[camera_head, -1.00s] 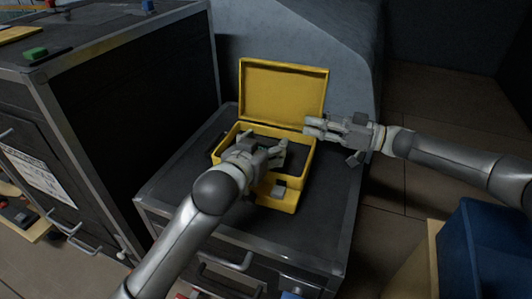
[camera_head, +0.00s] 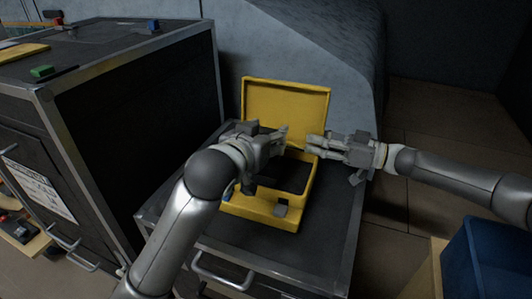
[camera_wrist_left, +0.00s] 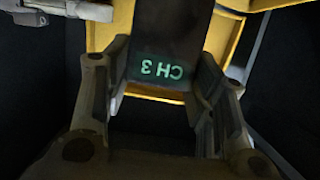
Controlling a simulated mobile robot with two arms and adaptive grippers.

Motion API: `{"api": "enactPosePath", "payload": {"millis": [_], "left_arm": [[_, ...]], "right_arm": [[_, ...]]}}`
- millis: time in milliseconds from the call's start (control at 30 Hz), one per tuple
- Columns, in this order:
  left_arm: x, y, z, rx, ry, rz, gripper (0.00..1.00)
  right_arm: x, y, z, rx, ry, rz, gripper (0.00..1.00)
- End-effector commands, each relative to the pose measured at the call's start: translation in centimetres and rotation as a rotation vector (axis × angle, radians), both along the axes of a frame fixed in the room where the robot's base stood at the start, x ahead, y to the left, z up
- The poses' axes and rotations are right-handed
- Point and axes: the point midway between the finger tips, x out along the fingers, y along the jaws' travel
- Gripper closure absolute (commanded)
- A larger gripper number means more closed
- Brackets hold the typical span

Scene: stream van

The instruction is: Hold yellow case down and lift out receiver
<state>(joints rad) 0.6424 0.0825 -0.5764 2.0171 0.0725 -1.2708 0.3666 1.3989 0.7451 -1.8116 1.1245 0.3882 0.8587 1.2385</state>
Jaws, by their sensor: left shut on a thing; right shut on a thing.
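The yellow case (camera_head: 257,211) stands open on a black cabinet, its lid (camera_head: 286,108) upright at the back. Its dark inside (camera_head: 290,173) shows on the right. My left gripper (camera_head: 284,138) is above the case and shut on the receiver, a dark block marked "CH 3" in green, seen between the fingers in the left wrist view (camera_wrist_left: 166,40). In the head view the receiver is mostly hidden by my left gripper and arm. My right gripper (camera_head: 312,146) is shut on the case's right rim near the lid.
A taller black cabinet (camera_head: 130,110) stands close on the left, with small items on top. A blue bin (camera_head: 490,262) is at the lower right. Bare cabinet top (camera_head: 333,215) lies right of the case.

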Motion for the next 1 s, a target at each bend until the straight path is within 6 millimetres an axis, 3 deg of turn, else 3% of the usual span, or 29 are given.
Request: {"api": "enactPosePath", "payload": {"millis": [133,433,467,633,1000], "left_arm": [[0.0,0.0,1.7,-0.002,-0.002,-0.001,0.75],[0.0,0.0,2.0,-0.001,0.000,0.000,0.75],[0.0,0.0,2.0,-0.001,0.000,0.000,0.75],[0.0,0.0,1.9,-0.001,0.000,0.000,0.75],[0.0,0.0,1.9,-0.001,0.000,0.000,0.75]], "right_arm": [[0.0,-0.1,0.0,0.000,0.001,-0.002,1.00],[0.1,-0.1,0.0,0.000,0.001,-0.003,1.00],[0.1,-0.1,0.0,0.000,0.001,-0.003,0.73],[0.1,-0.1,0.0,0.000,0.001,-0.002,0.51],[-0.1,-0.4,0.0,0.000,0.000,-0.003,0.50]]}}
